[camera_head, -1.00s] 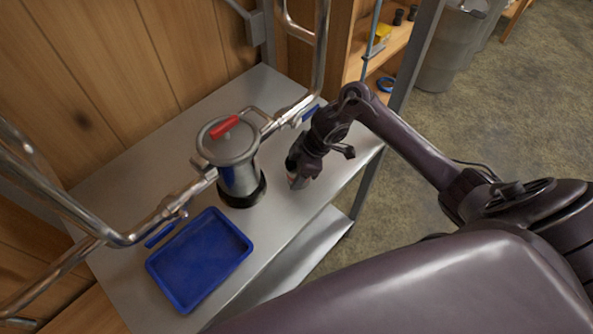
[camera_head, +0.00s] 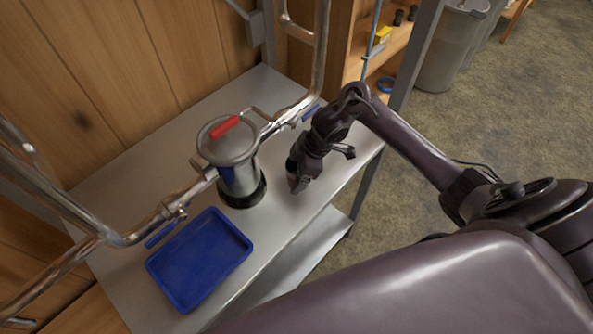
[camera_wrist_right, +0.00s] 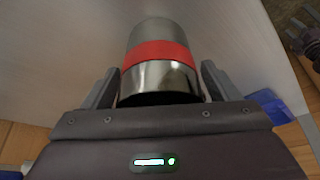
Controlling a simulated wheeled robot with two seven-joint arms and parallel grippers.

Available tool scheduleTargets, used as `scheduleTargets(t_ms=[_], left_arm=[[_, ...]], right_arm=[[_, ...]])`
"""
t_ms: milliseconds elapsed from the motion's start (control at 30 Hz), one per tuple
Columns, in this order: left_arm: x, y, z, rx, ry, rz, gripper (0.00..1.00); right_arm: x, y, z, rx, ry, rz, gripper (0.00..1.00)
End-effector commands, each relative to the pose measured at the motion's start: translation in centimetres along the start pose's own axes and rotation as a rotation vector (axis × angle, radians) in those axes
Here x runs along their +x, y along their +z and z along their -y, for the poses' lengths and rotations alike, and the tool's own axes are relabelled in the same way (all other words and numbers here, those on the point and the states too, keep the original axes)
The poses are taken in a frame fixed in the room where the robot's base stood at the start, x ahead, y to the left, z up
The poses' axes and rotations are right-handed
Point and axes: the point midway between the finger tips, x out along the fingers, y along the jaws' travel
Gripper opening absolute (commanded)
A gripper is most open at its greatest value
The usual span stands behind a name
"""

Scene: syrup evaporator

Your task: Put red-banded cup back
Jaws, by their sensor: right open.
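The red-banded cup (camera_wrist_right: 160,78) is a shiny metal cylinder with a wide red band and a dark near end. In the right wrist view it sits between the two fingers of my right gripper (camera_wrist_right: 160,88), which is open. The fingers flank the cup closely; I cannot tell whether either one touches it. In the head view my right gripper (camera_head: 299,182) points down at the steel table, right of the metal canister, and hides most or all of the cup. My left gripper is not in view.
The steel table (camera_head: 125,185) holds a lidded metal canister (camera_head: 240,180) with a red handle and an empty-looking blue tray (camera_head: 200,262). Metal pipes with blue valve handles cross above it. Wooden shelves (camera_head: 345,50) stand behind at the right. Bare tabletop lies near the gripper.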

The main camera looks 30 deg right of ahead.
Motion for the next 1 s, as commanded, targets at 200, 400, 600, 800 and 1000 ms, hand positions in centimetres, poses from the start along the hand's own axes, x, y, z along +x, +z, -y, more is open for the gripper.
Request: scheduleTargets(t_ms=[200, 400, 600, 800, 1000], left_arm=[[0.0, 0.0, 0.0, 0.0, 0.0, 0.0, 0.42], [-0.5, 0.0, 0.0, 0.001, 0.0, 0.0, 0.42], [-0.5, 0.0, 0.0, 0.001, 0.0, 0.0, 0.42], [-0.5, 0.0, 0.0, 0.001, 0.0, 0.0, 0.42], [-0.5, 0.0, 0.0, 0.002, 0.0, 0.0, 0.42]], right_arm=[[-4.4, 0.1, -0.2, -0.005, 0.008, 0.005, 0.81], [-8.4, 0.1, -0.2, -0.004, 0.007, 0.005, 0.81], [-10.9, 0.1, -0.1, -0.002, 0.004, 0.003, 0.81], [-11.6, 0.1, 0.0, 0.0, 0.0, 0.001, 0.81], [-11.6, 0.1, 0.0, 0.0, 0.0, 0.001, 0.81]])
